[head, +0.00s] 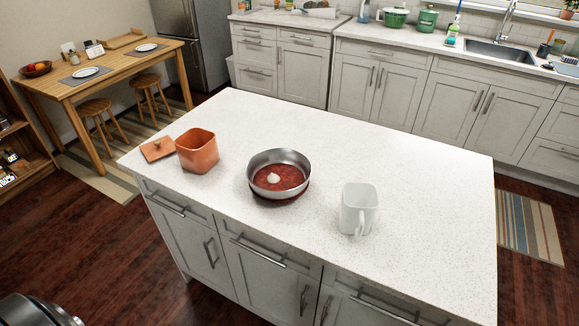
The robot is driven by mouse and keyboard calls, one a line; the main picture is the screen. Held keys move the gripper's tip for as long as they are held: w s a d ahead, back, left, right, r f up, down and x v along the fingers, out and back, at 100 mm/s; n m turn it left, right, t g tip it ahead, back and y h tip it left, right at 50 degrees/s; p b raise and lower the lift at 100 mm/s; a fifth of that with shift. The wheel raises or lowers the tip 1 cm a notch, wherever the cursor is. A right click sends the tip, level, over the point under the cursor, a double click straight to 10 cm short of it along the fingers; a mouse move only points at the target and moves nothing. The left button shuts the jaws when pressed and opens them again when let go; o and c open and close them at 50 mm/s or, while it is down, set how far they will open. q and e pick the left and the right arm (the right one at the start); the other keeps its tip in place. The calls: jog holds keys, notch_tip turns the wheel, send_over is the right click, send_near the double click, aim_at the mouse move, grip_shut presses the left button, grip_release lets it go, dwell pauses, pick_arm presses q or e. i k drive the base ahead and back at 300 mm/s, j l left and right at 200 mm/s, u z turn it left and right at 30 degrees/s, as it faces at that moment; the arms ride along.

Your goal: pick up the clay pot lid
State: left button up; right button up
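The clay pot lid (157,149) is a flat, square, orange-brown piece with a small knob on top. It lies on the white speckled island counter (420,190), near its left end. The clay pot (197,152), square and orange-brown, stands open just to the right of the lid. Neither of my grippers shows in the head view.
A white pitcher (358,210) stands further right. The counter's right part is bare. A wooden table (110,75) with stools stands at the back left.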

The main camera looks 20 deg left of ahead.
aim_at(154, 150)
jog(key=u, duration=1.4)
